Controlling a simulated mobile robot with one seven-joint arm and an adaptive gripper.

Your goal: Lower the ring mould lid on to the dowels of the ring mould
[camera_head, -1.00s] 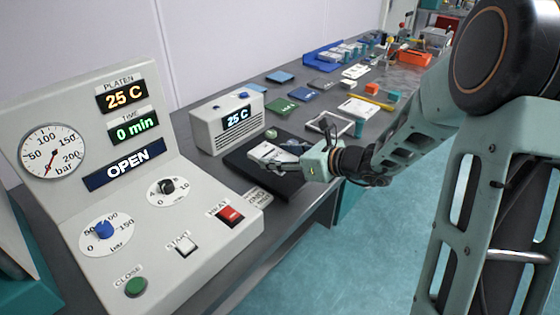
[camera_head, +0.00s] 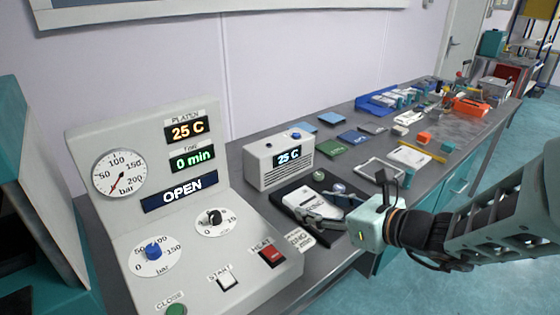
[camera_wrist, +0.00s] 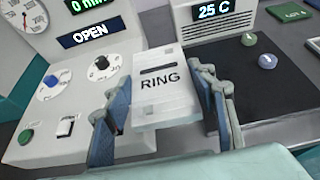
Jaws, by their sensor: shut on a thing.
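A pale grey block marked RING (camera_head: 305,202), with a dark slot in its top, is between the fingers of my gripper (camera_head: 328,211). The wrist view shows the same block (camera_wrist: 163,92) with my gripper (camera_wrist: 165,112) shut on its two sides. I take it to be the ring mould lid. It is over the black mat (camera_head: 283,192) at the bench's front edge, and looks about level. The ring mould and its dowels cannot be made out apart from it; the block and fingers may hide them. I cannot tell whether the block touches anything below.
The control panel (camera_head: 190,120) reads OPEN and stands left of the block. A small box reading 25 C (camera_head: 262,170) stands behind the mat. A pale frame (camera_head: 381,163) lies farther right.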

